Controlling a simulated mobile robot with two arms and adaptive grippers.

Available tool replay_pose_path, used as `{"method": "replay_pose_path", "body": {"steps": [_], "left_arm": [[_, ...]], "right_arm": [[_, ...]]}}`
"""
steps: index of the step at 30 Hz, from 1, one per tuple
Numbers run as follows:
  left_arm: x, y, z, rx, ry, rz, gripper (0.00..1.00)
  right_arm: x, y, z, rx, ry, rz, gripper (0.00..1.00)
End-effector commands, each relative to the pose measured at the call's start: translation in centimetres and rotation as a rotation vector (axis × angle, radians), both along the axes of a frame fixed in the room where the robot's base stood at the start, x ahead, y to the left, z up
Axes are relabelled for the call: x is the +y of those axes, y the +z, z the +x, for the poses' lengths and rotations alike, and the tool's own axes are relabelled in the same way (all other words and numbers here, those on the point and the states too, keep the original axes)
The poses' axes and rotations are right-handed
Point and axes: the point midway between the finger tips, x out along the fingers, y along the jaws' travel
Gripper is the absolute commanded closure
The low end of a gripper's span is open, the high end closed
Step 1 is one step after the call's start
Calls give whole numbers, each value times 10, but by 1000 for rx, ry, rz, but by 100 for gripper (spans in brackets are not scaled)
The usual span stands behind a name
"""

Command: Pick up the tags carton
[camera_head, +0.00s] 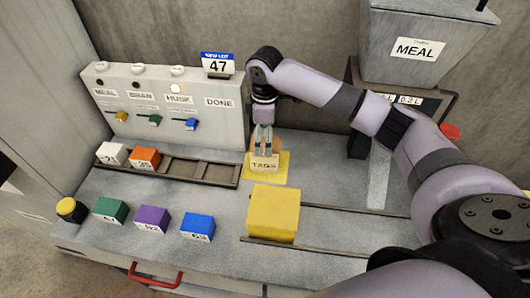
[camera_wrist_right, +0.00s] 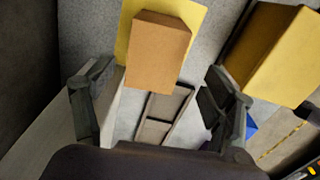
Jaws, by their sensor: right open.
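The tags carton (camera_head: 264,162) is a small tan box labelled "TAGS". It stands on a yellow square mat (camera_head: 282,170) at the back of the counter. My right gripper (camera_head: 263,145) points down just above and behind the carton, its tips overlapping the carton's top edge in the head view. In the right wrist view the carton (camera_wrist_right: 158,52) lies ahead, between the directions of the two open fingers (camera_wrist_right: 160,98). Nothing is between the fingers; I cannot tell how far apart carton and tips are. My left gripper is not in view.
A large yellow block (camera_head: 273,213) sits in front of the mat, on rails. A dark slotted rack (camera_head: 200,170) is left, with white (camera_head: 113,154) and orange (camera_head: 145,158) blocks. Green, purple and blue blocks line the front. The panel (camera_head: 170,105) stands behind; the MEAL hopper (camera_head: 415,48) is right.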

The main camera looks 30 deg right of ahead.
Motion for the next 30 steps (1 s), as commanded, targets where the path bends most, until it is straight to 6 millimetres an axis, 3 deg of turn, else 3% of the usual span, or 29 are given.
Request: {"method": "replay_pose_path", "body": {"steps": [5, 15, 23, 30], "left_arm": [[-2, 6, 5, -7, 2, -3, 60], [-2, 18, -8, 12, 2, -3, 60], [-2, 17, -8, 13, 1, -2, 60], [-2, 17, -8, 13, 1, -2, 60]], "right_arm": [[0, -11, 1, 3, -1, 1, 22], [-4, -54, 6, -1, 1, 1, 22], [-4, -57, 6, -1, 1, 0, 23], [-4, -56, 6, -1, 1, 0, 39]]}}
